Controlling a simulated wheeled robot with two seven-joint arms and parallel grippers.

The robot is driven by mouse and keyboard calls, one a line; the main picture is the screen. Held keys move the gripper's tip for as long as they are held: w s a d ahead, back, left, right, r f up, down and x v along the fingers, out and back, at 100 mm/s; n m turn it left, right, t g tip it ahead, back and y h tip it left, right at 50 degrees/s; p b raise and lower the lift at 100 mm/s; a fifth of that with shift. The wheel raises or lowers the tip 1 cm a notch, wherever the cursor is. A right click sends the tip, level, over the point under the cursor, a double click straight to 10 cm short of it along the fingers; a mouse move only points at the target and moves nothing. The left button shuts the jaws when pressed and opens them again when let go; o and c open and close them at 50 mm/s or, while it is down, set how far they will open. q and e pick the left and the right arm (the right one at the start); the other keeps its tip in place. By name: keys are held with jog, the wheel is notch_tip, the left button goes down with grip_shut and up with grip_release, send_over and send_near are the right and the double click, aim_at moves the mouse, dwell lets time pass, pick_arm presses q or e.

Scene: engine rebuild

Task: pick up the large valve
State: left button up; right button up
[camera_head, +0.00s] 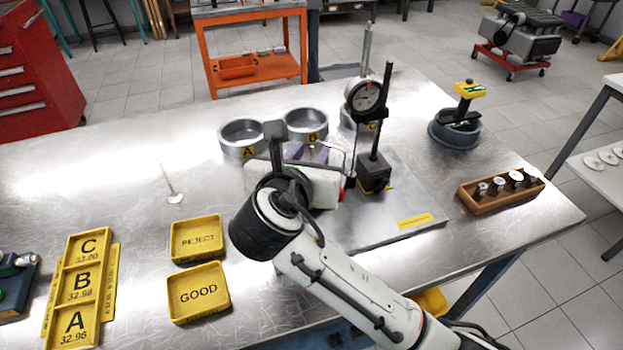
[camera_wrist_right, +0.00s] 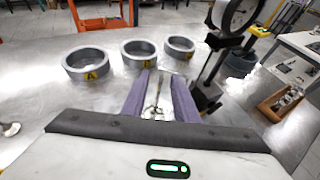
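One valve (camera_head: 174,198) lies alone on the table at the left, its thin stem pointing away; its head also shows at the left edge of the right wrist view (camera_wrist_right: 10,129). Several valves (camera_head: 498,184) stand in a wooden rack at the right. My right gripper (camera_head: 310,152) is over the table's middle, in front of the rings and left of the dial gauge. Its purple fingers (camera_wrist_right: 160,92) are apart. A slender shiny metal piece (camera_wrist_right: 157,94) shows between them; I cannot tell what it is, and no finger visibly closes on it. My left gripper is not in view.
Grey rings A (camera_head: 241,137), B (camera_head: 306,125) and C stand behind the gripper. A dial gauge (camera_head: 366,96) on its stand is close on the right. Yellow REJECT (camera_head: 197,238) and GOOD (camera_head: 199,291) trays lie at the front left.

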jog(key=shift+w+d+f, duration=0.15)
jog(key=shift+w, duration=0.25)
jog(key=shift+c, duration=0.2)
grip_shut()
